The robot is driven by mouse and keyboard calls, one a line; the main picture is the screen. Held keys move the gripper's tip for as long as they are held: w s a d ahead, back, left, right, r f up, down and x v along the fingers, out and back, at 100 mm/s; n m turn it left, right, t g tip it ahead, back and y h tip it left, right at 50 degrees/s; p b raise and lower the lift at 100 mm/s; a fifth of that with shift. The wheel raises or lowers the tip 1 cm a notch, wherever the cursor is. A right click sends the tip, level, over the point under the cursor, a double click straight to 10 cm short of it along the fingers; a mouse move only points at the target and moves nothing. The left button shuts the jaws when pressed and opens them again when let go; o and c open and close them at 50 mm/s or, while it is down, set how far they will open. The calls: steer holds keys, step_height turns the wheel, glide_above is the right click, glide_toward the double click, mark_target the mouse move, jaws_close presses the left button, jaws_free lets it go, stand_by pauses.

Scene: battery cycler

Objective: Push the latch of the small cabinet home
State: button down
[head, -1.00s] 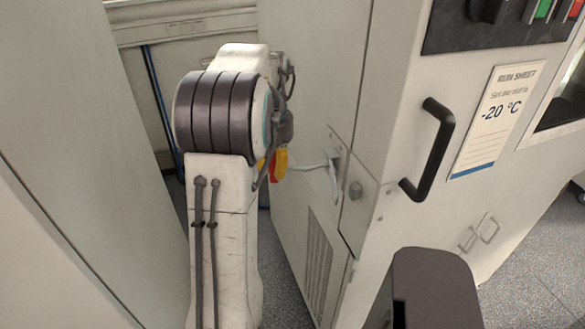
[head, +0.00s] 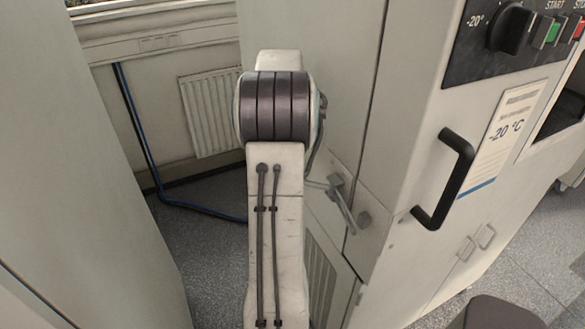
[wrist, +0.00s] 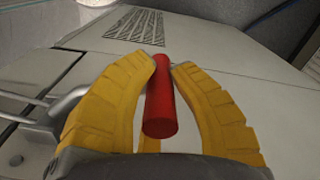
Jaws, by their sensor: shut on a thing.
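The latch (head: 342,205) is a grey metal lever on the light grey cabinet (head: 318,268), low beside a seam and a small bolt. It hangs tilted down toward the bolt; I cannot tell whether it is fully seated. My gripper (wrist: 166,66) has yellow fingers shut on a red cylinder (wrist: 161,100) in the wrist view. A grey bent bar, seemingly the latch (wrist: 62,108), lies left of the fingers there, with a cabinet face behind. In the head view my own arm hides the gripper. Contact between gripper and latch cannot be told.
A black door handle (head: 446,180) sticks out right of the latch, below a control panel (head: 510,40). A tall grey panel (head: 90,190) stands at left. A radiator (head: 212,112) and blue cable (head: 150,165) lie at the back. Speckled floor shows between.

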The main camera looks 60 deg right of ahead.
steer(key=shift+s+d+f+m+p, duration=0.1)
steer(key=shift+s+d+m+p, duration=0.1)
steer(key=shift+d+m+p, duration=0.4)
steer(key=shift+d, duration=0.2)
steer(key=c, duration=1.1)
jaws_free()
step_height(320, 180, up, 12)
steer(key=shift+r, duration=0.1)
steer(key=shift+a, duration=0.1)
stand_by(0.4)
